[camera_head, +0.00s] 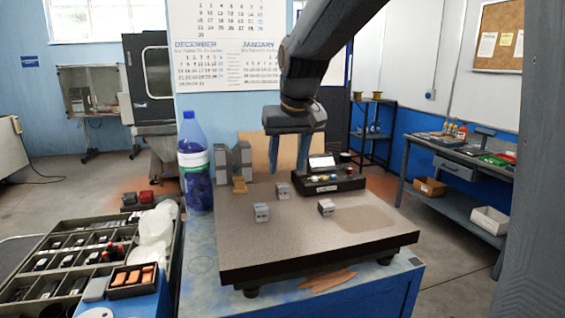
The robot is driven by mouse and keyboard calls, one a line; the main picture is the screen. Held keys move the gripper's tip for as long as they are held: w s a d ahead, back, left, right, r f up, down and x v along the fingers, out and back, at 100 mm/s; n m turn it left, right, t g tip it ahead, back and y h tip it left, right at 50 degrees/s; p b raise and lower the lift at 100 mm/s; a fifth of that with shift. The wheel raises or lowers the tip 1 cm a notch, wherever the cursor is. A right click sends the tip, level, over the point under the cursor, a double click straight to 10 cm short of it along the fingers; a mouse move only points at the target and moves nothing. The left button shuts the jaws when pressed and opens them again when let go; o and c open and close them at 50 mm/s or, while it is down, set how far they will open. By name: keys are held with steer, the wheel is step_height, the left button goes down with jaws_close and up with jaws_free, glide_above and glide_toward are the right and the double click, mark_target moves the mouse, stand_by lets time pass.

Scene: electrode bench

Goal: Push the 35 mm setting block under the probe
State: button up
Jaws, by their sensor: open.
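Three small grey blocks stand apart on the speckled surface plate (300,237): one at the back (283,190), one at the front left (262,211) and one at the right (326,207). Their dark markings are too small to read, so I cannot tell which is the 35 mm setting block. My gripper (287,168) points down over the back of the plate, with its two fingers apart and nothing seen between them. It appears above and behind the back block; contact is not visible. I cannot make out the probe clearly.
A black box with a display and buttons (333,184) stands at the plate's back right. Grey upright blocks (222,164), a brass-coloured piece (239,185) and a blue bottle (195,165) are at the left. The plate's front and right are clear.

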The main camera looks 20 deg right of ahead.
mark_target(283, 186)
stand_by(0.3)
steer(key=shift+p+x, duration=0.75)
steer(key=shift+x, duration=3.1)
jaws_close()
